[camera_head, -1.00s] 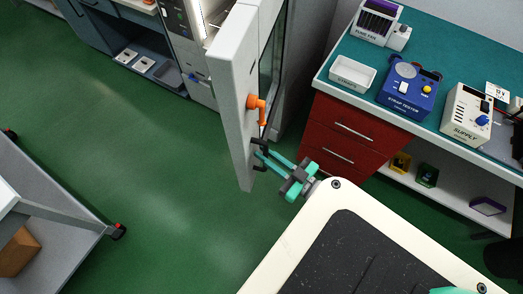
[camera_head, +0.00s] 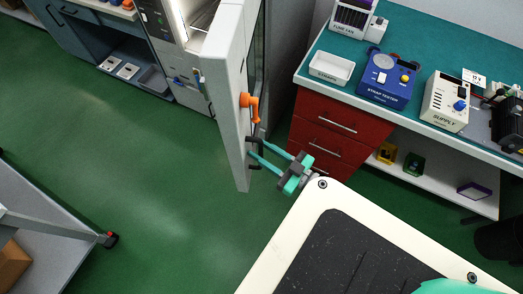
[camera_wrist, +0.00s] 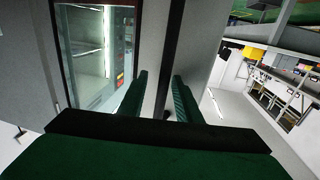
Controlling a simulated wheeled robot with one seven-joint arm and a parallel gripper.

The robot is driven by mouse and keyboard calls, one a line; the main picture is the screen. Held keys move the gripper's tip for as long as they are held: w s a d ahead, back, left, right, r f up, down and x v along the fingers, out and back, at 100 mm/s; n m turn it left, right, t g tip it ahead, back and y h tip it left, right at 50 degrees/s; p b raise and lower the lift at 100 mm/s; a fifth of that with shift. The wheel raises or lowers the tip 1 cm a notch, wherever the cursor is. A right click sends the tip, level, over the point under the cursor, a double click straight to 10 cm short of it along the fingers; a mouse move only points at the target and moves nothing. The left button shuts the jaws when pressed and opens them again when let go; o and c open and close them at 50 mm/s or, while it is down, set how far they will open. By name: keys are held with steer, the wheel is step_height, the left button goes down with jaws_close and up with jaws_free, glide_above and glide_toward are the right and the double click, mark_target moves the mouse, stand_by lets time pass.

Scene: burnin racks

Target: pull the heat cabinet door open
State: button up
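The heat cabinet door (camera_head: 229,105) is a thick light-grey panel, swung out from the cabinet and seen nearly edge-on in the head view. An orange latch lever (camera_head: 249,105) sits on its face, above a black bar handle (camera_head: 252,140). My gripper (camera_head: 259,155) is at that handle, its teal fingers reaching to either side of the bar. In the wrist view the fingers (camera_wrist: 158,95) stand apart, with the dark bar (camera_wrist: 171,45) between them and a gap beside it. Firm contact cannot be made out. The glass pane (camera_wrist: 95,50) shows at the upper left there.
The bench with a teal top (camera_head: 420,65) and red drawers (camera_head: 335,130) stands close right of the door and gripper. A grey cart (camera_head: 60,235) is at the lower left. Green floor (camera_head: 150,170) is clear between the cart and the door.

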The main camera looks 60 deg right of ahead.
steer(key=shift+s+a, duration=0.1)
steer(key=s, duration=1)
steer(key=shift+s, duration=0.4)
steer(key=shift+w, duration=0.1)
steer(key=w+a+f+g, duration=0.1)
steer(key=a+g, duration=0.1)
steer(key=a, duration=2.9)
steer(key=shift+w+f+g, duration=0.3)
steer(key=shift+d, duration=0.15)
